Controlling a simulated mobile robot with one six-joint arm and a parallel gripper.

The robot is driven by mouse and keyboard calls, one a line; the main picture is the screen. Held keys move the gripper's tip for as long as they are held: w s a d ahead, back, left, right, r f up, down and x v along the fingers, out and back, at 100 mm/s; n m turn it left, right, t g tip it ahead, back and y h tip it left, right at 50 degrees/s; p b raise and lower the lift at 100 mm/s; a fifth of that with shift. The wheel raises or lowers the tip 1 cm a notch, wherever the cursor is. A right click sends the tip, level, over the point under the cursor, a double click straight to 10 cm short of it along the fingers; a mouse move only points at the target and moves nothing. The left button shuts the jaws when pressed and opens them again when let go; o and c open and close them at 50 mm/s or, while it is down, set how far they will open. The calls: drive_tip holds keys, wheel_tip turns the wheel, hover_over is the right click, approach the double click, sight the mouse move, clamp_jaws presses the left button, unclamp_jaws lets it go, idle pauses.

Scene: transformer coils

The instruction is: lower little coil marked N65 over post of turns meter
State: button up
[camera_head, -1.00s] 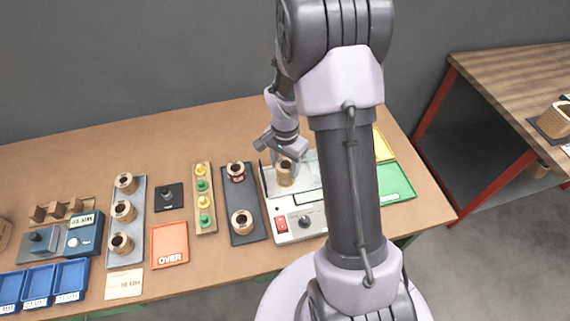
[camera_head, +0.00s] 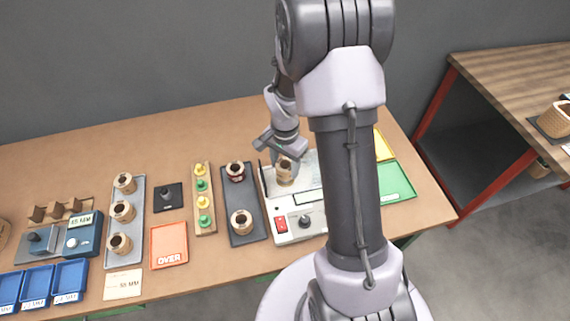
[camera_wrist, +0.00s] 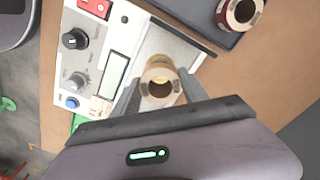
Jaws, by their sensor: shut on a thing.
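The little coil (camera_head: 285,171) is tan with a dark bore, and its marking cannot be read. My gripper (camera_wrist: 160,92) is shut on it in the wrist view, one finger on each side. The coil is upright over the pale plate of the turns meter (camera_head: 289,228), a white box with a red switch, a black knob and a display; the meter also shows in the wrist view (camera_wrist: 98,60). The post is hidden under the coil, so I cannot tell how far the coil is around it.
A dark tray (camera_head: 243,231) left of the meter holds a red-banded coil (camera_head: 236,171) and a tan coil (camera_head: 241,221). A green tray (camera_head: 399,184) and a yellow tray (camera_head: 383,147) lie right of the meter. A dark upright plate stands at the meter's left edge.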

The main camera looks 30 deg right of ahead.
drive_tip(key=shift+f, duration=0.15)
drive_tip(key=shift+f+b, duration=1.45)
drive_tip(key=shift+f, duration=0.05)
drive_tip(key=o, duration=1.9)
drive_tip(key=shift+r, duration=0.15)
drive_tip(key=shift+o, duration=0.2)
wheel_tip(320, 180, up, 8)
drive_tip(key=p, duration=0.5)
drive_tip(key=shift+p, duration=0.4)
drive_tip(key=shift+f, duration=0.2)
